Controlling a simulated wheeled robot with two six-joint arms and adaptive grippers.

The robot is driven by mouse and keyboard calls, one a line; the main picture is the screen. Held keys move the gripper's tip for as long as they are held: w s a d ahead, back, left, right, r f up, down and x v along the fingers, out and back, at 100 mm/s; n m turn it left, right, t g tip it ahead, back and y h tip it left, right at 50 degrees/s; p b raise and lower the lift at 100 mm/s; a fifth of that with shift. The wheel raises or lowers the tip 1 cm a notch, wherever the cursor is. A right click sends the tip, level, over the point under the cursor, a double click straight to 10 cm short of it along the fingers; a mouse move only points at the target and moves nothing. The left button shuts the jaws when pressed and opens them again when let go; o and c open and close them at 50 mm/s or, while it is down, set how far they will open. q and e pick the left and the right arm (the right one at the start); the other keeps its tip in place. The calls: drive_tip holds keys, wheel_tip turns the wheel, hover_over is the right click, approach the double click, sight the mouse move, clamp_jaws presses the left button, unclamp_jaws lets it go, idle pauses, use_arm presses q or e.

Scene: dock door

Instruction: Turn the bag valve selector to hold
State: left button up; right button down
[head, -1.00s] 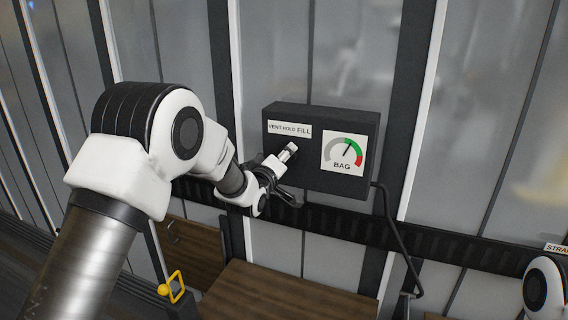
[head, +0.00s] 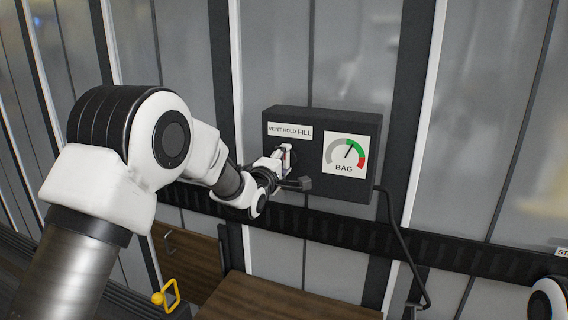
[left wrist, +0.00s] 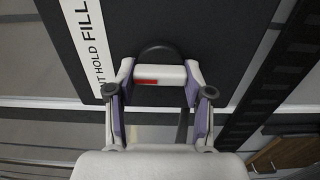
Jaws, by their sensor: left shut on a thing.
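The bag valve box (head: 322,190) is a dark box on the grey wall. Its label strip (head: 290,131) reads VENT, HOLD, FILL, with FILL in larger letters. My left gripper (head: 285,163) is at the box's lower left front, below the strip. In the left wrist view the selector (left wrist: 160,75) is a pale bar with a red mark, before a dark round base. My left gripper (left wrist: 160,92) is shut on it, one finger at each end. In the head view the gripper mostly hides the selector. My right gripper is out of view.
A BAG gauge (head: 346,153) on the box has its needle in the green. A cable (head: 402,240) hangs from the box's right side. Below are a wooden surface (head: 280,300) and a yellow handle (head: 171,296). A dark rail (head: 450,251) crosses the wall.

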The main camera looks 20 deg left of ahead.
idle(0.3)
use_arm(q)
drive_tip(key=o, duration=1.2)
drive_tip(key=shift+c, duration=0.2)
drive_tip(key=shift+s, duration=0.15)
drive_tip(key=s+a, duration=0.1)
drive_tip(key=s, duration=1)
drive_tip(key=shift+s, duration=0.35)
drive_tip(key=shift+f, duration=0.15)
